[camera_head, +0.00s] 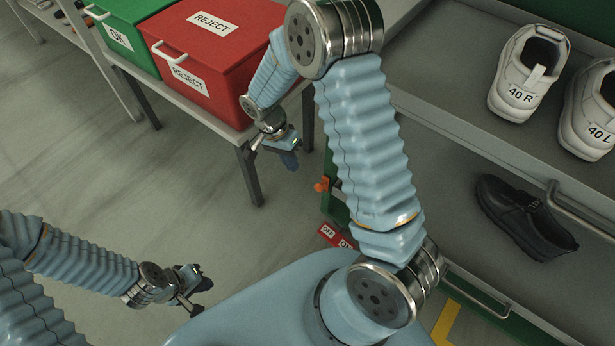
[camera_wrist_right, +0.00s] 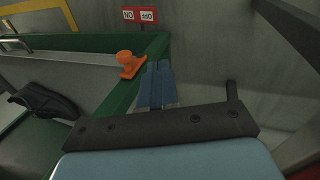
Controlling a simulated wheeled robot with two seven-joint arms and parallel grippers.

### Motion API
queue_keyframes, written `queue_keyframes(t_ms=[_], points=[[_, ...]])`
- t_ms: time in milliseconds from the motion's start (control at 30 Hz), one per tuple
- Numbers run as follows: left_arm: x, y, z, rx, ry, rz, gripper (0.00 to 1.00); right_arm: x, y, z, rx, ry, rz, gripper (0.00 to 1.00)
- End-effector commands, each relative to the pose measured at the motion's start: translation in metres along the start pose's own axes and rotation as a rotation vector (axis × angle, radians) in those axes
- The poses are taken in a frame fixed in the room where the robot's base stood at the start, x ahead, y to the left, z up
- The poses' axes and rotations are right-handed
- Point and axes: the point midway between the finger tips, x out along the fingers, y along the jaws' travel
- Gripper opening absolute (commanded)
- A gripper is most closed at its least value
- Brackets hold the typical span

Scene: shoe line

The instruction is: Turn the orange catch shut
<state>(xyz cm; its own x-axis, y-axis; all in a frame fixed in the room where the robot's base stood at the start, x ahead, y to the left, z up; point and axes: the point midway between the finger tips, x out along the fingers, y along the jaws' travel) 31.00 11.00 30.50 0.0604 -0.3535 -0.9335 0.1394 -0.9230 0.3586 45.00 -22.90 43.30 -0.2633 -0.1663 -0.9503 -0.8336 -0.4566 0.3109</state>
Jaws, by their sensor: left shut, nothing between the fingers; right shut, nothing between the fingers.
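The orange catch (camera_head: 322,185) is on the green frame at the left end of the shelf unit, partly beside my right arm in the head view. In the right wrist view the catch (camera_wrist_right: 128,64) shows whole, with a knob on a base, on the corner of the green frame. In the head view the right gripper (camera_head: 289,160) hangs near the table's edge. My left gripper (camera_head: 198,300) is shut and empty over the floor at lower left.
A red REJECT box (camera_head: 215,50) and a green OK box (camera_head: 120,30) stand on a table (camera_head: 225,125). White shoes (camera_head: 528,75) and a black shoe (camera_head: 522,215) are on the shelves. The floor at left is clear.

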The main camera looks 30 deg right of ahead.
Motion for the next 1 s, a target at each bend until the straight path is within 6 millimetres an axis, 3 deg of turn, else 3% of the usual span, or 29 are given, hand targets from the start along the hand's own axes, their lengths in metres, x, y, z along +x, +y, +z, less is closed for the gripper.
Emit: queue_keyframes(t_ms=[100, 200, 500, 1000], points=[[0.001, -0.001, 0.0, -0.001, 0.001, 0.0, 0.0, 0.027, 0.001, 0.0, 0.0, -0.002, 0.004, 0.0], [-0.001, 0.0, 0.0, -0.001, 0.001, -0.001, 0.0, 0.042, 0.005, 0.0, 0.0, -0.002, 0.003, 0.0], [-0.004, 0.003, 0.001, 0.002, -0.002, 0.002, 0.0, 0.055, 0.034, -0.001, 0.0, -0.001, 0.0, 0.0], [-0.002, 0.002, 0.001, 0.001, -0.002, 0.002, 0.0, 0.057, 0.037, -0.004, 0.001, -0.001, -0.009, 0.0]])
